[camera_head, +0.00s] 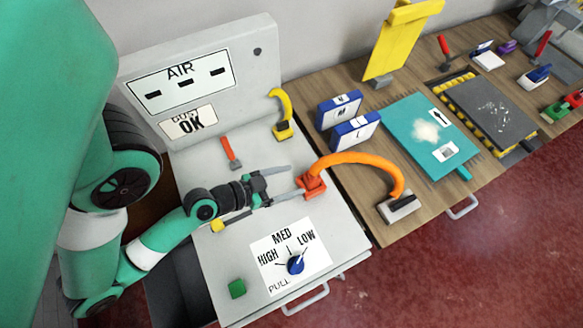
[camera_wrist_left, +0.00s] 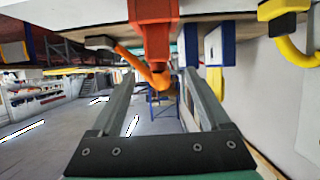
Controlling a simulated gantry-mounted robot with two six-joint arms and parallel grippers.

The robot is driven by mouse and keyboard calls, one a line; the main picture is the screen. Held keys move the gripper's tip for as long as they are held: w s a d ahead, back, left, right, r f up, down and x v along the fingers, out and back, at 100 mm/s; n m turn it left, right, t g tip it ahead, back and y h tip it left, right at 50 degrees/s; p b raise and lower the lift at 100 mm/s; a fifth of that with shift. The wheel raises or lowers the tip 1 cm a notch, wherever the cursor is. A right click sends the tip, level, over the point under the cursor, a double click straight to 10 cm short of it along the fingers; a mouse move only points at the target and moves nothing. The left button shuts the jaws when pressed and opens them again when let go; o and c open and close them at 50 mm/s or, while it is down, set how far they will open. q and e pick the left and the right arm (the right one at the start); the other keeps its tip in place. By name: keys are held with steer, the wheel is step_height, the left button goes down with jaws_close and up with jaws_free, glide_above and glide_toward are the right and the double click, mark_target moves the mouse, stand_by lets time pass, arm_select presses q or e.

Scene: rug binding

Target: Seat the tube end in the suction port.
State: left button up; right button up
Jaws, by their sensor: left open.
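An orange tube (camera_head: 358,160) arches between a red-orange block (camera_head: 313,185) on the grey panel and a pale block with a dark top (camera_head: 400,207) on the wooden bench. My left gripper (camera_head: 294,181) is open, its fingers pointing at the red-orange block from the left. In the left wrist view the red-orange block (camera_wrist_left: 153,30) is just beyond the open fingers (camera_wrist_left: 160,76), and the tube (camera_wrist_left: 150,72) shows in the gap behind. No gripped thing shows. I cannot tell which part is the suction port. My right gripper is not in view.
A yellow elbow (camera_head: 283,112) and a red-handled tool (camera_head: 230,152) sit farther back on the panel. A blue knob (camera_head: 295,265) and green block (camera_head: 237,288) are in front. Blue-white boxes (camera_head: 355,130) and a teal mat (camera_head: 430,135) lie to the right.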

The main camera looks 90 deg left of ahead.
arm_select(q)
steer(key=shift+s+d+r, duration=0.3)
steer(key=shift+s+r, duration=0.1)
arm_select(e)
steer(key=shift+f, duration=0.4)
arm_select(q)
steer(key=w+a+r+m+t+h, duration=0.1)
steer(key=w+r+m+t+h, duration=0.35)
steer(key=w+r, duration=1.6)
steer(key=w+d+r+m+t, duration=0.1)
steer(key=w+d+r+t, duration=0.15)
steer(key=r, duration=0.55)
steer(key=w+d+r+m+t, duration=0.1)
steer(key=d+r+t, duration=0.25)
steer(key=r, duration=0.45)
steer(key=s+d+r+t+h, duration=0.1)
steer(key=s+d+r+t, duration=0.1)
steer(key=r, duration=0.7)
steer(key=s+d+r+n+t+h, duration=0.1)
steer(key=d+r, duration=0.3)
steer(key=r, duration=0.5)
steer(key=shift+s+d+r+t, duration=0.15)
steer(key=shift+s+r+t, duration=0.15)
steer(key=shift+s+t, duration=0.5)
steer(key=shift+r+h, duration=0.1)
steer(key=shift+h, duration=0.15)
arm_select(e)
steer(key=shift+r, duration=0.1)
